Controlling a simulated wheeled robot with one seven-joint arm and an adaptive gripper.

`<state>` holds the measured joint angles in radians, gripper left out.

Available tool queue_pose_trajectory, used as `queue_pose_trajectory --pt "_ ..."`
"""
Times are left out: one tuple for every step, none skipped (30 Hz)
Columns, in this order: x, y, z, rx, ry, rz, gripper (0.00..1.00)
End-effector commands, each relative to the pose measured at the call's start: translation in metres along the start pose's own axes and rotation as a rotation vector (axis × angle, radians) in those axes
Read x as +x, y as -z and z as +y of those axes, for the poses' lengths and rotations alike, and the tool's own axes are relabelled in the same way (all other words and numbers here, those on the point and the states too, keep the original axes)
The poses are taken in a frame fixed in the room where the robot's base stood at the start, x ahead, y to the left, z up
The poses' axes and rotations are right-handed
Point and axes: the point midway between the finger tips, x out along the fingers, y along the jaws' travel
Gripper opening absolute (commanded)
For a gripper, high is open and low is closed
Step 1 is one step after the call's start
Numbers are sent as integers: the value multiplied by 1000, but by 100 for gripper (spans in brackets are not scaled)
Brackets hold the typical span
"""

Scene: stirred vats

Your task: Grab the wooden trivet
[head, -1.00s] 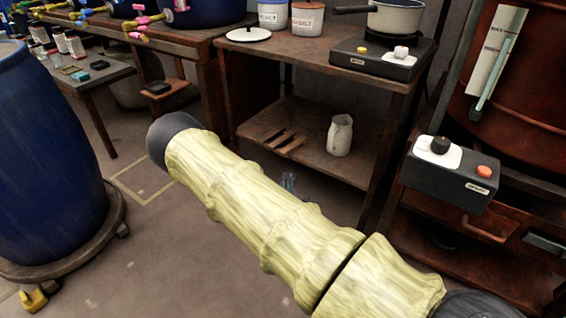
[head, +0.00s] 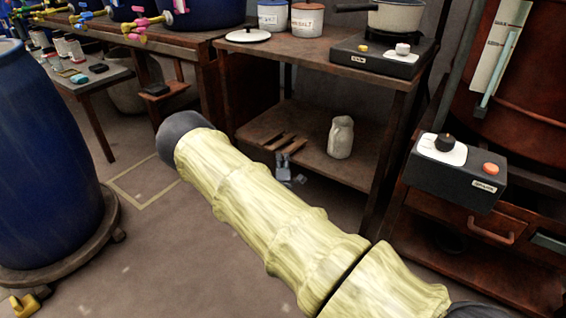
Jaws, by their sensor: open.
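The wooden trivet (head: 271,138), a set of brown slats, lies on the lower shelf of the wooden stand in the head view, near the shelf's front left edge. My gripper (head: 284,160) shows small and grey just in front of that edge, close to the trivet's near right end. It looks open and empty. My pale arm sleeve crosses the middle of the view and hides the floor and part of the shelf's left side. I cannot tell if the gripper touches the trivet.
A pale jug (head: 340,137) stands on the same shelf, right of the trivet. The stand's top (head: 300,52) overhangs the shelf and holds a hot plate (head: 376,56) with a pot. A control box (head: 455,170) juts out at right. A blue barrel (head: 45,160) stands at left.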

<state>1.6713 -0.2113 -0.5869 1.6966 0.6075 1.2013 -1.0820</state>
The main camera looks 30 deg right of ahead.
Motion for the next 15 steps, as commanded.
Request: queue_pose_trajectory --pt "4 0 -1 0 0 0 41" --pt "7 0 -1 0 1 0 41" --pt "10 0 -1 0 1 0 41" --pt "12 0 -1 1 1 0 41" --pt "13 0 -1 1 1 1 41" --pt "15 0 -1 1 0 1 41" --pt "16 0 -1 1 1 1 41" --pt "17 0 -1 1 1 0 41" --pt "18 0 0 1 1 0 41" --pt "19 0 0 1 1 0 41" --pt "19 0 0 0 1 0 41" --pt "20 0 0 0 2 0 41" --pt "20 0 0 0 2 0 41" --pt "20 0 0 0 2 0 41" --pt "20 0 0 0 2 0 41"
